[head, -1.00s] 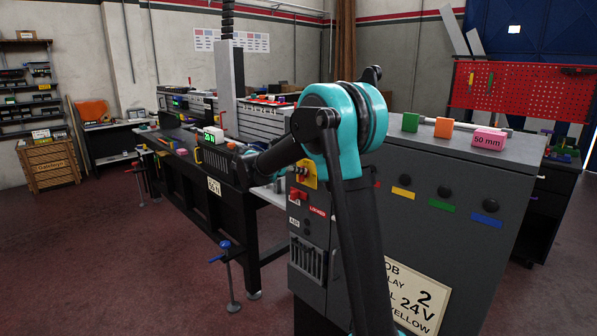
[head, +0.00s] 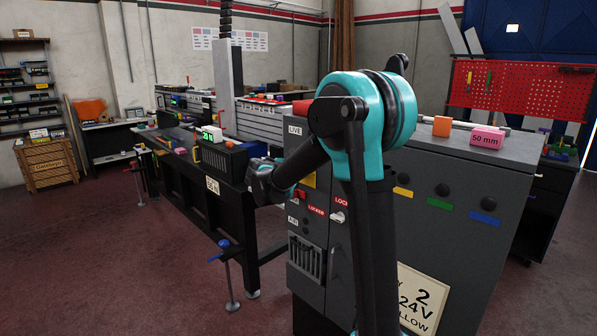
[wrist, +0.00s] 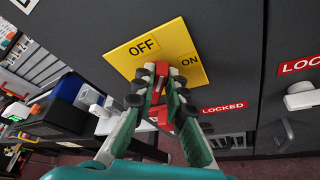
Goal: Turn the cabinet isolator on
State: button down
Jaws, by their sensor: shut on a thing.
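The cabinet isolator is a yellow plate (wrist: 180,38) marked OFF and ON on the dark cabinet face, with a red handle (wrist: 162,117). In the wrist view my gripper (wrist: 160,84) is shut on the red handle, its padded fingertips on either side of it. The fingers hide much of the handle, so I cannot tell which mark it points to. In the head view my arm hides most of the plate; only a yellow sliver (head: 310,181) shows. The grey cabinet (head: 455,165) stands at the right.
A white knob (wrist: 300,95) sits right of the isolator by red LOCKED labels. A long dark table (head: 215,175) with a black box (head: 222,158) stands left of the cabinet. An orange block (head: 441,126) and a pink 50 mm block (head: 486,138) sit on top. Floor at left is clear.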

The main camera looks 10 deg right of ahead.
jog(key=shift+s+d+f+m+t, duration=0.1)
jog(key=shift+f+m+t, duration=0.15)
jog(key=shift+m+t, duration=0.75)
jog(key=shift+d+f+m+t, duration=0.15)
jog(key=shift+f+m+t, duration=0.1)
jog(key=shift+m, duration=1.35)
jog(key=shift+s+d+f+m+t, duration=0.1)
jog(key=shift+f+m+t, duration=0.15)
jog(key=shift+m+t, duration=0.75)
jog(key=shift+w+m+g, duration=0.1)
jog(key=shift+m+g, duration=0.15)
jog(key=shift+m, duration=0.15)
jog(key=c, duration=1.6)
grip_release()
jog(key=shift+o, duration=0.2)
jog(key=shift+f, duration=0.1)
jog(key=v, duration=1.2)
jog(key=shift+f, duration=0.1)
